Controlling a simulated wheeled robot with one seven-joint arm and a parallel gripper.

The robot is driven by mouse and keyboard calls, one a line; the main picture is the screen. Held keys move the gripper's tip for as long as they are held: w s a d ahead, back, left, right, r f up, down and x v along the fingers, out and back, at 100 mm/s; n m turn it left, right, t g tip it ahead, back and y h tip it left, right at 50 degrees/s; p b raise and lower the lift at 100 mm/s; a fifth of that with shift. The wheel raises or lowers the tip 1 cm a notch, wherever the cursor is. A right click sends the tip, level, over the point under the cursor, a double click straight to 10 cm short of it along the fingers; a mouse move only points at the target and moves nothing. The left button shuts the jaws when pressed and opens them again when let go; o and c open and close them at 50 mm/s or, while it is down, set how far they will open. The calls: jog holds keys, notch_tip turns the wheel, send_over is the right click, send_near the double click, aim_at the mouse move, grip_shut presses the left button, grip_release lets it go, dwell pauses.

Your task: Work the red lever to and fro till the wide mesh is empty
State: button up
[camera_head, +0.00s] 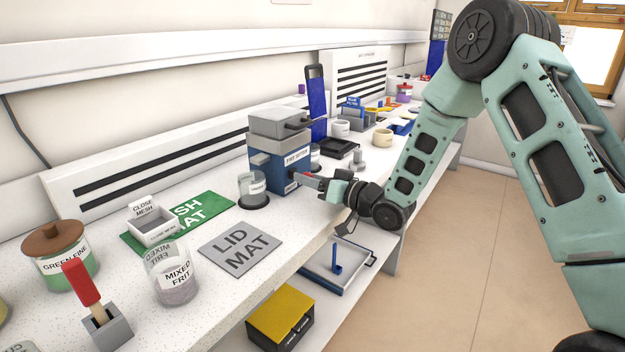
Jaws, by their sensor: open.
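The blue and grey sifter machine (288,160) stands on the bench near the middle of the head view, with a grey top. A small red part (306,175), likely the red lever, shows at its right side, mostly hidden by my gripper. My gripper (318,183) is open at that side, its fingers close to the red part; I cannot tell whether they touch it. The wide mesh and its contents cannot be made out. A white box marked close mesh (152,226) sits on the green mesh mat (213,207).
A clear jar (252,187) stands left of the machine. The grey lid mat (240,249) is bare. A tray (338,268) and yellow-topped box (281,312) lie below.

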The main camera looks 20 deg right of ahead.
grip_shut()
jog(key=w+d, duration=0.2)
jog(key=d, duration=0.1)
jog(key=w+d, duration=0.1)
jog(key=d, duration=0.1)
jog(key=shift+w+d+b, duration=0.15)
jog(key=shift+w+b, duration=0.15)
jog(key=shift+w, duration=0.05)
grip_release()
jog(key=b+v, duration=0.1)
jog(key=v, duration=1.6)
jog(key=shift+s+d+b, duration=0.15)
jog(key=shift+b, duration=0.25)
